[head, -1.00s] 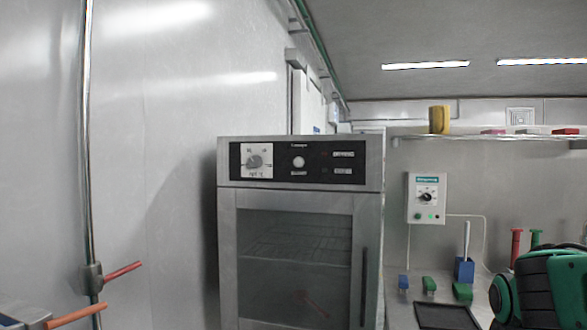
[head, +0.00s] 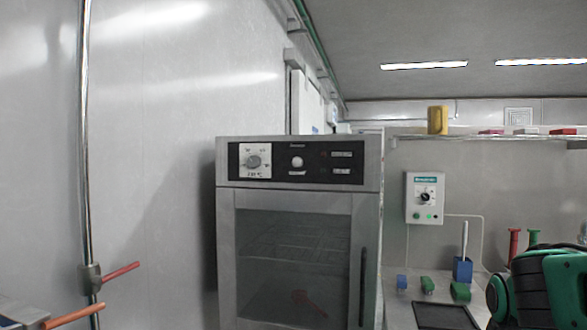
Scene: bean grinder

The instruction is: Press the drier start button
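The drier (head: 226,215) is a steel cabinet with a glass door, standing in the middle of the head view. Its black control panel (head: 310,162) runs along the top front. On the panel are a temperature dial (head: 253,160) on a white plate, a round white button (head: 297,162) right of the dial, and two small label displays at the right. The panel lettering is too small to read surely. The door is shut, with a dark vertical handle (head: 363,285) at its right. Part of my green and black arm (head: 550,285) shows at the lower right; my gripper is not in view.
A grey control box (head: 425,198) with a dial and green light hangs on the back wall. Blue and green tools (head: 463,268) and a dark tray (head: 446,316) lie on the counter below it. A pipe with a red valve lever (head: 121,271) stands left. A shelf (head: 480,138) holds coloured blocks.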

